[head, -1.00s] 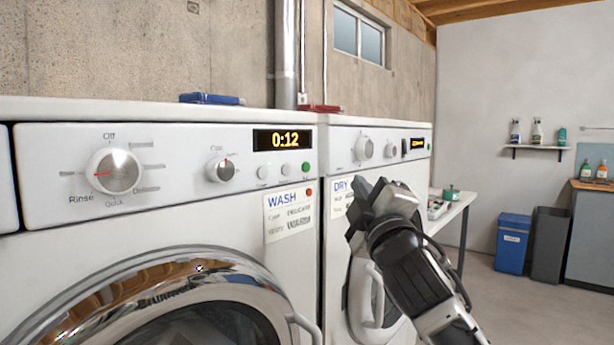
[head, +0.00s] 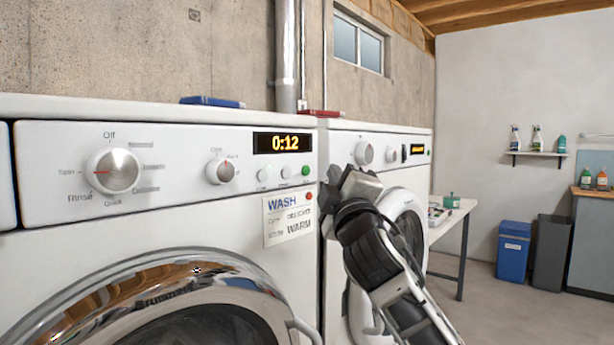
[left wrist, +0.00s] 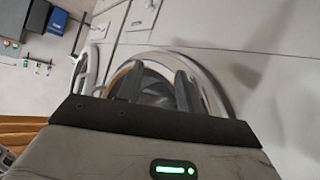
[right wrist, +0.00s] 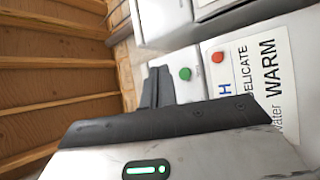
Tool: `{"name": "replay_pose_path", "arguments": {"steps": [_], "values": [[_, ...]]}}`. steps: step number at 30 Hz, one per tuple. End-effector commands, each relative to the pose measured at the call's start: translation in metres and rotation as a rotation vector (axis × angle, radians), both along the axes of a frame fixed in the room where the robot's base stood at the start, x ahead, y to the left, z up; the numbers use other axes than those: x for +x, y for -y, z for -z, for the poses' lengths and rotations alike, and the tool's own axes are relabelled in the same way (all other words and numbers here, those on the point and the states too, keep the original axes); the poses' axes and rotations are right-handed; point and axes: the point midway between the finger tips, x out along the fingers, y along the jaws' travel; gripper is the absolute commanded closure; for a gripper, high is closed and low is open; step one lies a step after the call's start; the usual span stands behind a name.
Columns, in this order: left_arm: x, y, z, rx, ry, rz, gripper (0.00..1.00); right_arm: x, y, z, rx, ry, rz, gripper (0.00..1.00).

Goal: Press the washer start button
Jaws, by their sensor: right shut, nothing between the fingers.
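The washer (head: 60,262) stands at the left with a white control panel. Its green start button (head: 305,170) sits at the panel's right end, below the display reading 0:12 (head: 283,142). In the right wrist view the green button (right wrist: 185,74) is just right of the fingertips. My right gripper (head: 331,180) is shut and empty, in front of the panel's right edge, slightly right of and below the button. It also shows in the right wrist view (right wrist: 158,74); I cannot tell whether it touches anything. My left gripper (left wrist: 157,84) is open and empty, facing the washer door.
A wash card (head: 288,222) with a red dot is under the panel. The dryer (head: 345,145) stands to the right, partly hidden by my right arm. Small white buttons (head: 263,174) and knobs (head: 114,171) share the washer panel. A table (head: 459,214) and blue bin (head: 513,248) are beyond.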

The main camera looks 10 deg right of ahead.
Motion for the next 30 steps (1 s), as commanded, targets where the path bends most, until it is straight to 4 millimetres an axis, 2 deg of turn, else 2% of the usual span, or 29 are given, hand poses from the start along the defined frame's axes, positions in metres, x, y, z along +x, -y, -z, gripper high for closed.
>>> {"name": "replay_pose_path", "arguments": {"steps": [4,10,30], "values": [[0.002,0.001,-0.003,-0.008,0.010,-0.001,0.64,0.014,-0.011,0.000,0.003,0.000,0.000,1.00],[0.002,0.001,-0.005,-0.009,0.014,-0.002,0.64,0.024,-0.019,0.000,0.001,-0.001,-0.001,1.00],[-0.001,0.000,-0.001,-0.008,0.005,-0.003,0.64,0.025,-0.020,0.000,0.001,0.000,0.000,1.00]]}}
